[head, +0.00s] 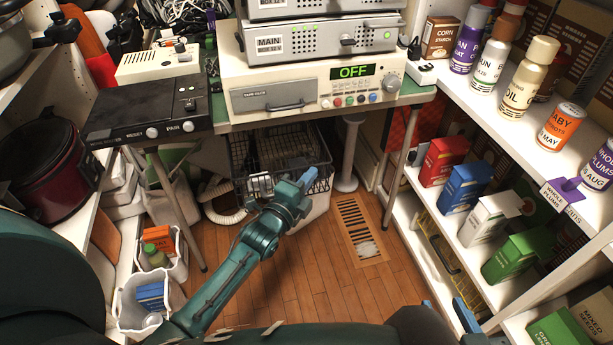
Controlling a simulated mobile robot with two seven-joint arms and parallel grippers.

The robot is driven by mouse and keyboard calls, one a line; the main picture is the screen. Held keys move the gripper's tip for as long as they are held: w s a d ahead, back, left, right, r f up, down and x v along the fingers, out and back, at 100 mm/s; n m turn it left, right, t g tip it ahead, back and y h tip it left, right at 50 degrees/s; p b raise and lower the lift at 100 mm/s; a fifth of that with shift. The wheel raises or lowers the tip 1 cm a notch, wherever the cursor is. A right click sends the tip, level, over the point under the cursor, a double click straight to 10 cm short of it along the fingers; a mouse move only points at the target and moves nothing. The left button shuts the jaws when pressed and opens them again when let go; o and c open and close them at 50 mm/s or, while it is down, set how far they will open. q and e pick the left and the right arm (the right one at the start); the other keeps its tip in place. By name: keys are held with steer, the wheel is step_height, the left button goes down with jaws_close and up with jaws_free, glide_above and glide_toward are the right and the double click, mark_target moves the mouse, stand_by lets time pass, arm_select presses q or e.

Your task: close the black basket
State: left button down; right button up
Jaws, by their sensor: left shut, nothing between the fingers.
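The black basket (241,157) is a wire mesh basket under the middle of the bench, above a white body. It seems to stick out toward me, though the bench hides its back, so I cannot tell how far. Dark items show inside it. My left gripper (309,178) is shut and empty, with its blue fingertips in front of the basket's front right part. I cannot tell whether they touch it. My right gripper (449,311) is low at the right, its two blue fingers apart, far from the basket.
The bench carries a device reading OFF (352,71) and a black flat unit (130,108). Shelves with boxes and bottles line the right, with a yellow wire basket (455,262) low there. White bins (150,312) stand at the left. The wooden floor (300,270) is mostly clear.

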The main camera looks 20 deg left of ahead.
mark_target(297, 170)
arm_select(q)
steer(key=shift+w, duration=0.15)
arm_select(e)
steer(key=shift+w+a, duration=0.15)
steer(key=shift+a, duration=0.05)
arm_select(q)
steer(key=shift+a, duration=0.1)
